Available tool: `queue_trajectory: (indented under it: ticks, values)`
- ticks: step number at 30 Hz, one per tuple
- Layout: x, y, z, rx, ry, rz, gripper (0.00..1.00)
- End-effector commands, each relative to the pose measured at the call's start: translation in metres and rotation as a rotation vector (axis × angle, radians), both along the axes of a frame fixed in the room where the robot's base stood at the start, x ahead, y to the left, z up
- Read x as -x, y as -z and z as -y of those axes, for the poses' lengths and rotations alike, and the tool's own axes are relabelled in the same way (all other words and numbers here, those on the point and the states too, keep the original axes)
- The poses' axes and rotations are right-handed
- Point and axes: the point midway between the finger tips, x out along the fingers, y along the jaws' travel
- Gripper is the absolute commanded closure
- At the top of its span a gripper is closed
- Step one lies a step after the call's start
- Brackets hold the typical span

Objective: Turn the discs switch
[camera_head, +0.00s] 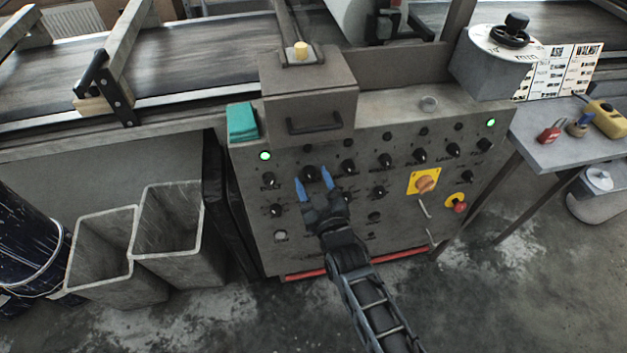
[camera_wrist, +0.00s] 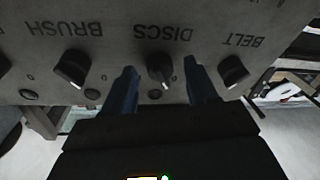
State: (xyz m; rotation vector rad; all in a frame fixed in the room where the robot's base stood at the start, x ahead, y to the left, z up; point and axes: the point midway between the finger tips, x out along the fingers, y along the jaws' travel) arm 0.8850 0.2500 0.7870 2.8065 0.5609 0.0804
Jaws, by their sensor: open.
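The discs switch is a black rotary knob (camera_wrist: 160,68) under the label DISCS, which reads upside down in the wrist view. In the head view the knob (camera_head: 311,173) sits in the upper row of the grey control panel (camera_head: 255,225). My gripper (camera_wrist: 158,80) is open, with one blue finger on each side of the knob and a gap to it on both sides. In the head view my gripper (camera_head: 313,184) reaches up to the panel from below. Whether the fingertips touch the panel I cannot tell.
The BRUSH knob (camera_wrist: 73,68) and the BELT knob (camera_wrist: 233,71) flank the discs switch closely. Green lamps (camera_head: 265,156) glow on the panel. A yellow plate with an orange rotary switch (camera_head: 425,183) and a red button (camera_head: 460,207) are farther right. Grey bins (camera_head: 105,250) stand left.

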Motion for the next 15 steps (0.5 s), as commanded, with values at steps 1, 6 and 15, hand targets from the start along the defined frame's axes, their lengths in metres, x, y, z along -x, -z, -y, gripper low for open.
queue_trajectory:
  ticks: [1,6,15]
  values:
    - [-0.0007,-0.0002,-0.0004,0.000,0.000,0.000,0.43]
    - [-0.0005,-0.0001,-0.0003,0.000,0.000,0.000,0.43]
    - [-0.0004,0.0000,-0.0002,0.000,0.000,0.000,0.68]
